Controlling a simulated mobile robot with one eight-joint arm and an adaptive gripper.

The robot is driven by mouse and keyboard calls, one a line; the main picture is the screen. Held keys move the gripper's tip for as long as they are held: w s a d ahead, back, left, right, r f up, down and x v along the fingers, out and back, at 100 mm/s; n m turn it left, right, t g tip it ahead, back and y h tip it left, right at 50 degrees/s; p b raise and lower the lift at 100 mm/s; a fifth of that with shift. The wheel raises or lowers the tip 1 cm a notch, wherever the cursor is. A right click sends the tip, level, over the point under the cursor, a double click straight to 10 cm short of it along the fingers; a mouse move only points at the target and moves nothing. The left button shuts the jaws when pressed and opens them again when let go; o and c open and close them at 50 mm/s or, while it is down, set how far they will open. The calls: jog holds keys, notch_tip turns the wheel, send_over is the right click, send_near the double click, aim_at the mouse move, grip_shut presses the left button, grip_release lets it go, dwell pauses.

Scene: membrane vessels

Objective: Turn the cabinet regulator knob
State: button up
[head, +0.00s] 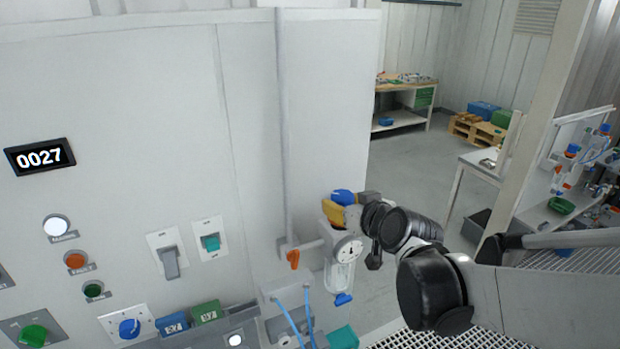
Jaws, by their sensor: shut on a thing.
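The cabinet regulator hangs on the right part of the grey cabinet front. It has a blue knob (342,196) on top, a yellow body (334,214), a round white gauge (348,248) and a clear bowl with a blue tip (343,299) below. My gripper (352,197) reaches in from the right and is shut on the blue knob. Its fingers are small here and partly merge with the knob. My black wrist hides some of the regulator's right side. The knob's markings and the gauge reading are too small to read.
An orange valve handle (293,259) sits just left of the regulator, with blue tubes (296,318) below. Left on the cabinet are switches, a blue knob (129,327), a green knob (34,335) and a display (40,157) reading 0027. Open floor (425,165) lies behind right.

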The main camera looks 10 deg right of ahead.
jog(key=shift+r+m+h, duration=0.15)
jog(key=shift+m+h, duration=0.15)
jog(key=shift+h, duration=0.1)
jog(key=o, duration=1.2)
jog(key=v, duration=1.2)
jog(key=s+f+g+b, duration=0.2)
jog(key=s+f+b, duration=0.2)
jog(key=f+b, duration=0.6)
jog(key=s+f+m+g+h+b, duration=0.1)
jog(key=s+f+b, duration=0.3)
jog(key=f+b, duration=0.7)
jog(key=s+f+g+b, duration=0.3)
jog(key=f+b, duration=0.7)
jog(key=f, duration=1)
jog(key=shift+s+d+f+h, duration=0.1)
jog(key=shift+s+f+h, duration=0.25)
jog(key=shift+s, duration=0.2)
